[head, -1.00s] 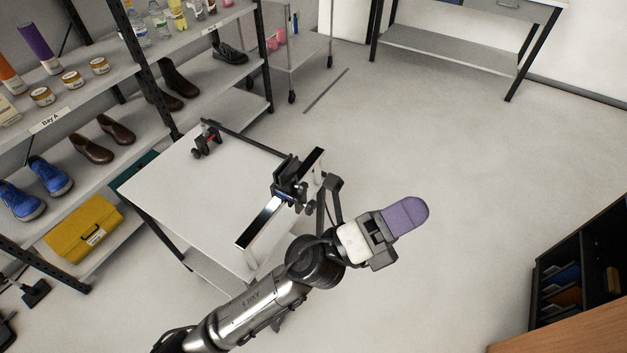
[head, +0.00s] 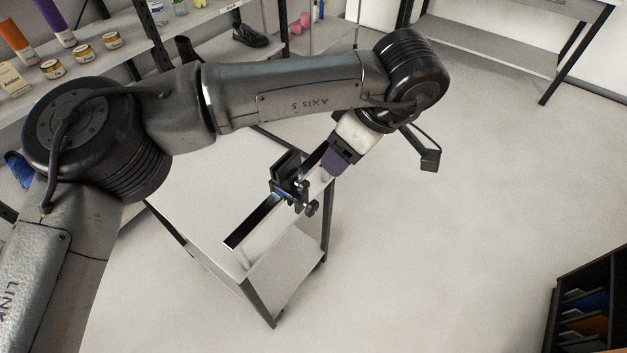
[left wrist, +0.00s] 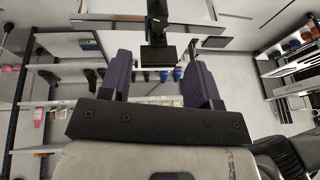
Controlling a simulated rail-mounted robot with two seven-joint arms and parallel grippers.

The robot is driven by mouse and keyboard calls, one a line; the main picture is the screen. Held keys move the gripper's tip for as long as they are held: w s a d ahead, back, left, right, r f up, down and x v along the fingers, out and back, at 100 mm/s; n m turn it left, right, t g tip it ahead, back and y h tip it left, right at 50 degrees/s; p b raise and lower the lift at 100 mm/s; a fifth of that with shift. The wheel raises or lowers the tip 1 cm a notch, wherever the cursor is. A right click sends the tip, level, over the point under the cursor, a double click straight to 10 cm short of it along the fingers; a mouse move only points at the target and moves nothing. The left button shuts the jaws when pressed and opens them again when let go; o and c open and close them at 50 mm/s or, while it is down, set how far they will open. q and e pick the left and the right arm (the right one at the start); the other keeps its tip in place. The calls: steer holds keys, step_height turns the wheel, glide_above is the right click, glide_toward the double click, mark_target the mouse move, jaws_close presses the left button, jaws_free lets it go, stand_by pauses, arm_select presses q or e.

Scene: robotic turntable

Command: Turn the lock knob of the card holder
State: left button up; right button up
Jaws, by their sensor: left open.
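The black card holder (head: 287,178) is clamped on a shiny flat rail (head: 256,219) at the edge of a white table. Dark knobs (head: 311,208) stick out from its right side; I cannot tell which one is the lock knob. My left gripper (head: 332,163), with purple fingers, is at the rail's far end, just right of the holder. My right gripper is not in view.
The white table top (head: 205,185) is partly hidden by my left arm. Shelves with jars (head: 82,48) and shoes stand at the left. A dark cabinet (head: 585,300) is at the lower right. The floor to the right is clear.

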mark_target(307, 187)
arm_select(q)
steer(key=b+x, duration=0.1)
steer(key=x, duration=0.3)
steer(key=a+b+x, duration=0.1)
steer(key=x, duration=0.2)
steer(key=b+x, duration=0.1)
steer(key=x, duration=0.3)
steer(key=shift+w+a, duration=0.35)
steer(key=shift+a, duration=0.05)
steer(key=shift+w+a+f+b, duration=0.1)
steer(key=shift+a+f+b, duration=0.05)
steer(key=shift+f+b, duration=0.15)
steer(key=shift+a+f+b, duration=0.15)
steer(key=shift+f, duration=0.25)
steer(key=c, duration=0.9)
steer(key=shift+c, duration=0.2)
steer(key=shift+f, duration=0.1)
